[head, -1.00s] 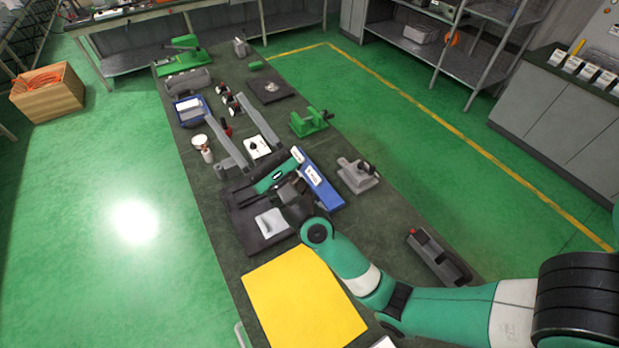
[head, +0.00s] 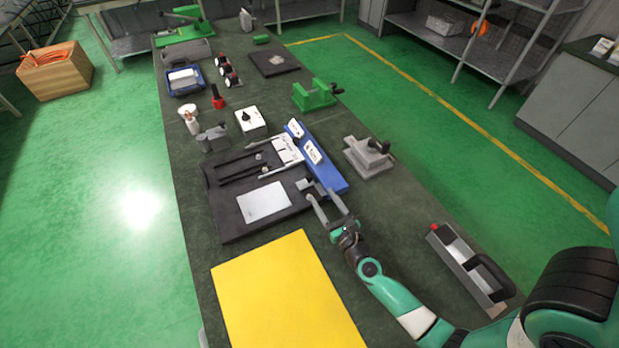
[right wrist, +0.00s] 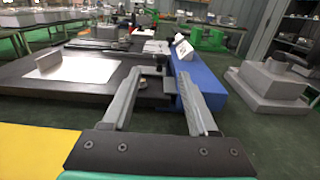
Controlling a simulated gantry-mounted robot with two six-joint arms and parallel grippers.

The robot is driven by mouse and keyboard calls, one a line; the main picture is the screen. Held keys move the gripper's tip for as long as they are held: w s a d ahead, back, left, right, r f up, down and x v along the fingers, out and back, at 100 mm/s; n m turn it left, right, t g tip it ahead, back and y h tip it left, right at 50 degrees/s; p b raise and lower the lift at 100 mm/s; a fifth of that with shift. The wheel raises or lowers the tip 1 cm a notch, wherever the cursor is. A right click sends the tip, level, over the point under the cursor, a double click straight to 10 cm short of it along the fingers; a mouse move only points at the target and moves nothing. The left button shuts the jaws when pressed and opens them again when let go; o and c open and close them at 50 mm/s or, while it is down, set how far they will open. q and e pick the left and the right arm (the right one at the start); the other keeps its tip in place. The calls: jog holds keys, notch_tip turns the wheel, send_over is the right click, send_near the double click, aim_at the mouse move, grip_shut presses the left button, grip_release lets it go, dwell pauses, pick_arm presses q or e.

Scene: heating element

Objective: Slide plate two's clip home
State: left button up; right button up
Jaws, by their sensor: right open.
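A black board (head: 228,228) lies on the dark bench, with a bare pale plate (head: 264,203) near its front and a white labelled piece (head: 287,150) at its far right. A blue block (head: 327,178) with two white tags runs along its right side; it also shows in the right wrist view (right wrist: 205,88). A small grey clip-like piece (head: 304,184) sits by the board's right edge; I cannot tell which plate it belongs to or whether it is seated. My right gripper (head: 322,194) is open just in front of it, fingers apart and apparently empty. My left gripper is not in view.
A yellow sheet (head: 285,300) lies in front of the board. A grey vise-like block (head: 368,157) and a grey caddy (head: 468,270) stand to the right. A white box with a knob (head: 250,119) and a green fixture (head: 314,96) stand farther back.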

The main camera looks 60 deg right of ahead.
aim_at(310, 175)
jog(key=b+x, duration=0.1)
jog(key=x, duration=0.8)
jog(key=shift+w+d, duration=0.2)
jog(key=shift+d, duration=0.05)
grip_shut()
dwell(0.9)
